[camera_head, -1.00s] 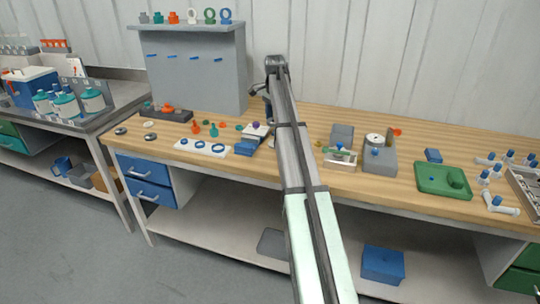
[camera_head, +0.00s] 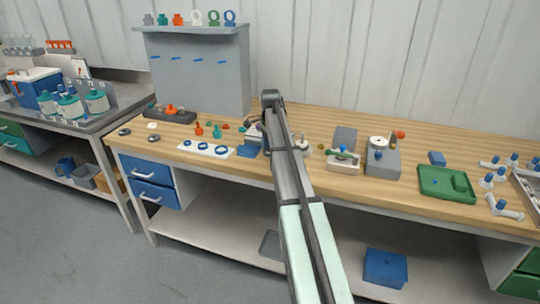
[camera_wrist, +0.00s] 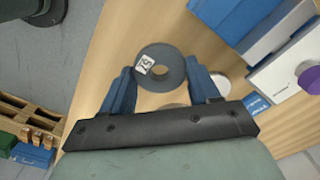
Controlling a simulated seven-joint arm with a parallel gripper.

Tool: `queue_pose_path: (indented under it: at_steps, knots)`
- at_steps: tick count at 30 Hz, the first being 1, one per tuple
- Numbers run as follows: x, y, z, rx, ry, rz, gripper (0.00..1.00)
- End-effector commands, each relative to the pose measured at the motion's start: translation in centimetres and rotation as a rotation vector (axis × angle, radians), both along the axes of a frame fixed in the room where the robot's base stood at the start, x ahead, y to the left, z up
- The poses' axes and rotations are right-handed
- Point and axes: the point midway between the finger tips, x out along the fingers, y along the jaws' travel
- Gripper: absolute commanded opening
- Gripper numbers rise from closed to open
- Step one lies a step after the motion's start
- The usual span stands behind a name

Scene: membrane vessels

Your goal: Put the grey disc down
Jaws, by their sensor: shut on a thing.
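The grey disc (camera_wrist: 146,82) is a flat dark ring with a round centre hole and a white label with dark marks. My gripper (camera_wrist: 161,72) is shut on it, with one blue finger at each side. The disc lies over the bare wooden bench top (camera_wrist: 105,42); I cannot tell whether it touches the wood. In the head view my arm hides the disc and most of my gripper, which is low over the middle of the bench.
In the wrist view, a pale round piece (camera_wrist: 221,84) lies beside the right finger. Blue blocks (camera_wrist: 235,18) and a white box (camera_wrist: 285,80) with a purple knob stand at the right. The bench edge is at the left. Two dark discs (camera_head: 124,132) lie at the bench's left end.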

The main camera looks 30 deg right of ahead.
Motion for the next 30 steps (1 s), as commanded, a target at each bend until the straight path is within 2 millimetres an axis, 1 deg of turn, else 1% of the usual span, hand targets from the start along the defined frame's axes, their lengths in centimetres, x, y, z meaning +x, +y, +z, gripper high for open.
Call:
queue_pose_path:
  at_steps: [10,22,23,30]
  knots:
    - [0.0,0.0,-3.5,0.000,0.000,0.000,0.31]
    - [0.0,0.0,-3.9,0.000,0.000,0.000,0.31]
    - [0.0,0.0,-3.9,0.000,0.000,0.000,0.63]
    - [0.0,0.0,-3.9,0.000,0.000,0.000,0.86]
